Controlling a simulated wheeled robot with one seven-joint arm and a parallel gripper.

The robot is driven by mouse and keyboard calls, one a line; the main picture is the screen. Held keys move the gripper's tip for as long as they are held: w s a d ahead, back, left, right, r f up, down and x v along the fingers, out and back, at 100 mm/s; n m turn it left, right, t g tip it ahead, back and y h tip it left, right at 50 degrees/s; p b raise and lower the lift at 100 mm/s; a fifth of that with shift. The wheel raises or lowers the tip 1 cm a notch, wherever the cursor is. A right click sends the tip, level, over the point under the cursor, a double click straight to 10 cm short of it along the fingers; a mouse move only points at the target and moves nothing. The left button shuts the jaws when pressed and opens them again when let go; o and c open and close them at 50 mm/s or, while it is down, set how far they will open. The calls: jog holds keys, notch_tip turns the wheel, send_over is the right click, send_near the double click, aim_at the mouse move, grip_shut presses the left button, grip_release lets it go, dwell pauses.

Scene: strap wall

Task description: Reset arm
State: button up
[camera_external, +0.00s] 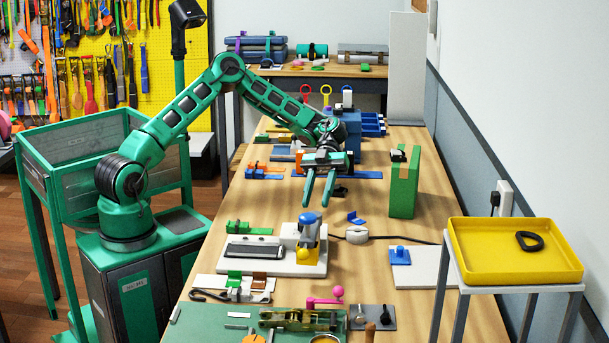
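My green arm reaches from its base at the left over the long wooden table. My gripper (319,203) hangs above the middle of the table with its two green fingers pointing down. The fingers are apart and nothing shows between them. The gripper is above and behind a white fixture (309,262) with a blue and yellow part on it.
A green block (403,185) stands right of my gripper. A blue rack (345,128) stands behind it. A yellow tray (470,275) with a black ring (529,241) is on a stand at the right. A green mat (210,325) with tools lies at the front.

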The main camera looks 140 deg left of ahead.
jog(key=shift+v, duration=1.05)
